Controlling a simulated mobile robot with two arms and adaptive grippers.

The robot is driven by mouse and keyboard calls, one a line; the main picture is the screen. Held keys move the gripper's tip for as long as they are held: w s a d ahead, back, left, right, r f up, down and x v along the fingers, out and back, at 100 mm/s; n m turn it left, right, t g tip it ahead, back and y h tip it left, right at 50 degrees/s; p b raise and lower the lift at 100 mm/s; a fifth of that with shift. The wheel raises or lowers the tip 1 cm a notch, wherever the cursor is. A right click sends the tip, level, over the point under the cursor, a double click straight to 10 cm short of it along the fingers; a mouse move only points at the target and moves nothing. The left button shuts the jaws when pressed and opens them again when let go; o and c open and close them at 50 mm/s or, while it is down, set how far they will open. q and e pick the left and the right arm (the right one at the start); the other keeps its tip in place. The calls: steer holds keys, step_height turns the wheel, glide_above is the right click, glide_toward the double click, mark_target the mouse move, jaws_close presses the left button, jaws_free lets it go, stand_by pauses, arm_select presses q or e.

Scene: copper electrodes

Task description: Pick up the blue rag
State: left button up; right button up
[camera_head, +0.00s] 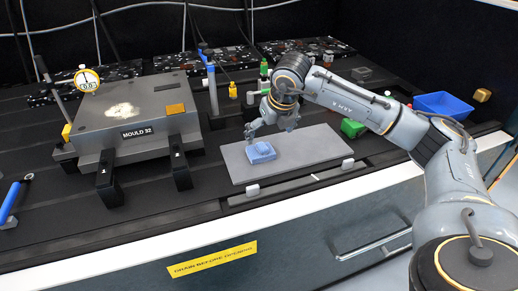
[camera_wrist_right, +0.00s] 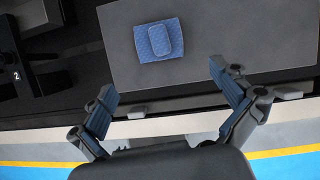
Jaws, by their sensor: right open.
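The blue rag (camera_head: 261,152) lies folded on a flat grey plate (camera_head: 310,146) in the head view. It also shows in the right wrist view (camera_wrist_right: 158,40), beyond the fingertips, with a smaller folded layer on top. My right gripper (camera_head: 268,127) is open and empty. In the head view it hangs just above and behind the rag. In the right wrist view its two fingers (camera_wrist_right: 162,82) are spread wide, with the rag ahead of the gap between them and not between the pads. My left gripper is not in view.
A grey block marked "MOULD 32" (camera_head: 142,112) with a dial gauge (camera_head: 87,79) stands left of the plate, with black clamps (camera_head: 180,170) in front. A blue bin (camera_head: 442,105) and a green box (camera_head: 352,127) are at the right. The plate around the rag is clear.

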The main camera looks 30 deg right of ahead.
mark_target(263, 149)
steer(key=x, duration=0.4)
steer(key=shift+w+f, duration=0.15)
steer(key=shift+f, duration=0.1)
steer(key=p+x, duration=0.2)
steer(key=shift+w+d+f, duration=0.1)
steer(key=shift+w+f, duration=0.2)
steer(key=shift+w, duration=0.05)
steer(key=shift+x, duration=1.1)
steer(key=shift+f, duration=0.15)
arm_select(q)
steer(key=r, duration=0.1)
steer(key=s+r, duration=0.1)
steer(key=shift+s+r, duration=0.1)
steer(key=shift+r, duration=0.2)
arm_select(e)
steer(key=c, duration=1.1)
